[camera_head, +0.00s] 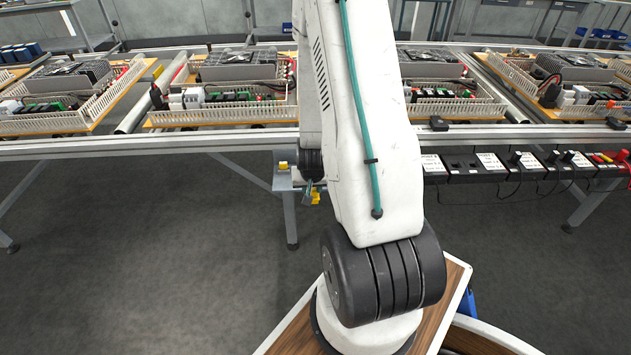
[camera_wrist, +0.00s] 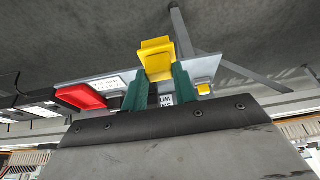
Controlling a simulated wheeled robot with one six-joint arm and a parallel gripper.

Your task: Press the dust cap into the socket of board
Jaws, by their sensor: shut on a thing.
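My gripper (camera_wrist: 163,78) has two green fingers, shut on a yellow dust cap (camera_wrist: 157,53) that sticks out beyond the fingertips. In the head view the cap (camera_head: 315,197) shows as a small yellow piece below my wrist, in front of the bench's edge. Several wooden boards lie on the bench, among them one left of my arm (camera_head: 163,118) and one right of it (camera_head: 460,108), with slotted ducts and modules. I cannot make out the socket in either view; my arm hides part of the bench.
A small grey shelf (camera_head: 284,183) with a yellow piece (camera_head: 283,166) on it is fixed to the bench front, close to my gripper. Black boxes with white labels (camera_head: 490,163) line the front at right. A red tray (camera_wrist: 80,96) shows in the wrist view. Floor at left is clear.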

